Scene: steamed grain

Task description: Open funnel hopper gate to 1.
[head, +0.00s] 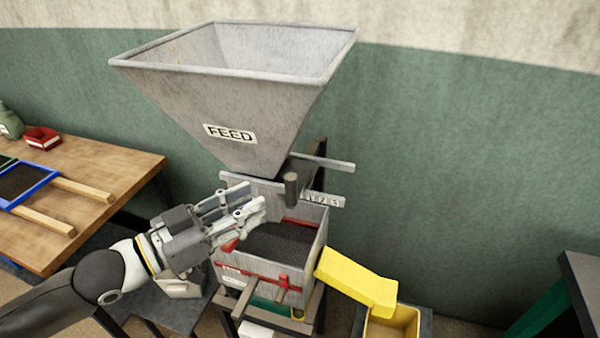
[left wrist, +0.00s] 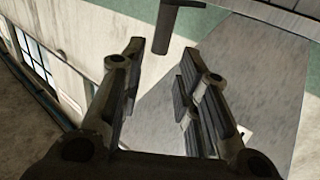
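The grey funnel hopper (head: 235,90), labelled FEED, stands in the middle of the head view. Under its outlet is a gate slide with a dark upright handle (head: 291,190). A pale plate with number marks (head: 325,200) lies just right of the handle; the marks are small. My left gripper (head: 256,198) is open and empty, left of the handle and apart from it. In the left wrist view, the gripper's fingers (left wrist: 162,62) are spread, and the dark handle (left wrist: 170,28) shows beyond the tips, roughly between them. My right gripper is not in view.
A grey box with a dark mesh screen (head: 285,242) sits below the gate, under my gripper. A yellow chute (head: 355,280) slopes right into a yellow bin (head: 392,325). A wooden table (head: 100,165) with a blue-framed screen stands left. A green wall (head: 450,150) is behind.

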